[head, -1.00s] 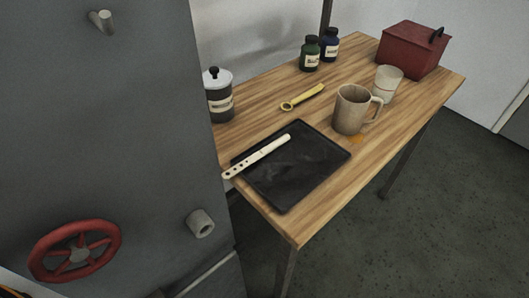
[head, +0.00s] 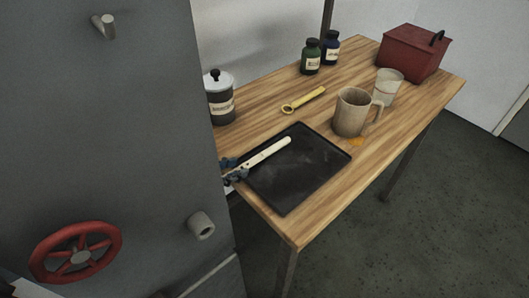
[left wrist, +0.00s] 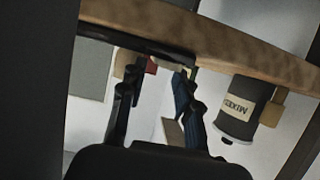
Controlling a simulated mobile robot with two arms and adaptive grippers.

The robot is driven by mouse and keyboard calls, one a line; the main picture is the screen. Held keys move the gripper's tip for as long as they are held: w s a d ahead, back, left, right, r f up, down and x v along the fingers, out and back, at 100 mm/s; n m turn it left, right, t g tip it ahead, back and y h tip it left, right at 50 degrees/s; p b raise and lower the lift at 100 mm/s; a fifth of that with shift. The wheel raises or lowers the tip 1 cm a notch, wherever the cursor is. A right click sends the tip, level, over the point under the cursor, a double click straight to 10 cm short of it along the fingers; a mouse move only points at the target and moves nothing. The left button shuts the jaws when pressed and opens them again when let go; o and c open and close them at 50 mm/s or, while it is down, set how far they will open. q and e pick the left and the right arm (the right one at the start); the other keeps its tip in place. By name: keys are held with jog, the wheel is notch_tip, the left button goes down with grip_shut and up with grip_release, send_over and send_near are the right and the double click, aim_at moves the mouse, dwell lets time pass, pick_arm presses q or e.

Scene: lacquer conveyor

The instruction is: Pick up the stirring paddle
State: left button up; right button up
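The stirring paddle (head: 268,151), cream with holes at its near end, lies across the black tray (head: 305,180), that end reaching past the tray's left edge. My left gripper (head: 234,172) is at the holed end, which it partly hides, beside the grey cabinet. In the left wrist view my left gripper (left wrist: 155,72) has its two dark fingers apart. A small cream piece (left wrist: 175,66), probably the paddle's end, shows near the right fingertip. I cannot tell whether the fingers touch the paddle. My right gripper is not in view.
The grey cabinet (head: 100,150) with a red wheel (head: 80,254) stands close left. A lidded canister (head: 220,100), yellow tool (head: 303,100), mug (head: 351,113), cup (head: 388,88), green bottle (head: 311,58), blue bottle (head: 331,48) and red box (head: 407,52) stand or lie on the wooden table (head: 400,120).

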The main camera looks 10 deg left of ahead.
aim_at(250, 163)
pick_arm(q)
jog(key=x, duration=0.4)
jog(key=shift+a, duration=0.1)
grip_shut()
jog(key=shift+r+p, duration=0.2)
jog(key=shift+p, duration=0.15)
